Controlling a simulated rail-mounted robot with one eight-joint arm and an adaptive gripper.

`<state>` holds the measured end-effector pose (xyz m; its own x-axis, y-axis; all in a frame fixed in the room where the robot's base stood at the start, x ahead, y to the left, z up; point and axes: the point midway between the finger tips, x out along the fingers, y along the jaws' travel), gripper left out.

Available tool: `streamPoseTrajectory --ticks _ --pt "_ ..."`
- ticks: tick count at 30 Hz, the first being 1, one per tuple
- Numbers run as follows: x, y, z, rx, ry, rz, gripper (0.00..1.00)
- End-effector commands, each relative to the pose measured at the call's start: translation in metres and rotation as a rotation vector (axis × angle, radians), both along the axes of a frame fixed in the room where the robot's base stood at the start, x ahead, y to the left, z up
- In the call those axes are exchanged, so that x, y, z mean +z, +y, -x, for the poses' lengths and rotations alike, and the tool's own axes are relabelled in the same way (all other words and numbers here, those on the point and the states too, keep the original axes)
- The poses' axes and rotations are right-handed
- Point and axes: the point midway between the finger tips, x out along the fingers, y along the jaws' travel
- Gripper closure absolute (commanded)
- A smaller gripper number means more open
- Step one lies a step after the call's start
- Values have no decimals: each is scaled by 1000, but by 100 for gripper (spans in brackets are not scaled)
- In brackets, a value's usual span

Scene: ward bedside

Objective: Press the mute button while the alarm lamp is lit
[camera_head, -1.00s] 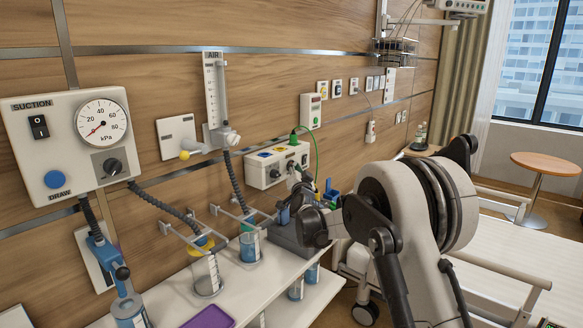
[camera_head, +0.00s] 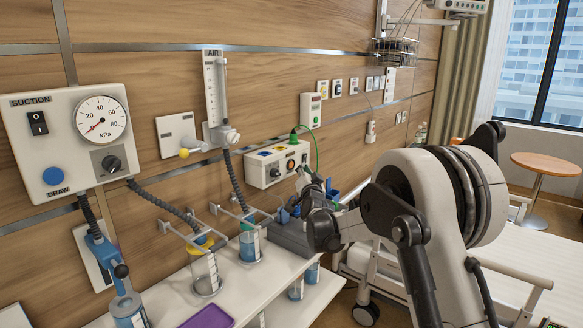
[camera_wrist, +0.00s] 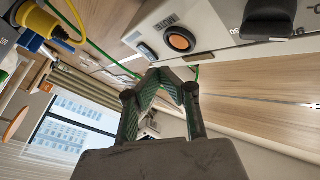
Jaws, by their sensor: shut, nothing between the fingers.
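A white wall box (camera_head: 262,172) in the head view bears the controls. In the wrist view (camera_wrist: 222,22) its face carries lettering that seems to read MUTE, beside a round orange button with a dark rim (camera_wrist: 181,39). A smaller dark-rimmed round part (camera_wrist: 147,50) sits beside it. I cannot tell which part is the alarm lamp or whether it is lit. My gripper (camera_wrist: 172,78) is shut and empty, its fingertips apart from the orange button in the picture. In the head view my gripper (camera_head: 302,176) is close before the box's right end, small and partly hidden by my arm.
A green cable (camera_head: 315,152) loops from the box's top. A suction panel (camera_head: 66,140) and an air flowmeter (camera_head: 214,95) hang left. A bed (camera_head: 500,260) stands right.

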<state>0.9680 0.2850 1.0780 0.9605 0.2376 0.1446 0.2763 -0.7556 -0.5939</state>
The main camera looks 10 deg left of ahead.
Motion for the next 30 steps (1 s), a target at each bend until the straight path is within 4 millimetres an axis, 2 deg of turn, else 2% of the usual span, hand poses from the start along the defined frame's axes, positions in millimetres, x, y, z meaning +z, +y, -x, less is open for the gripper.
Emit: streamPoseTrajectory --ticks 10,30 --pt "0 -22 13 0 1 1 100" --pt "2 -25 16 0 5 5 100"
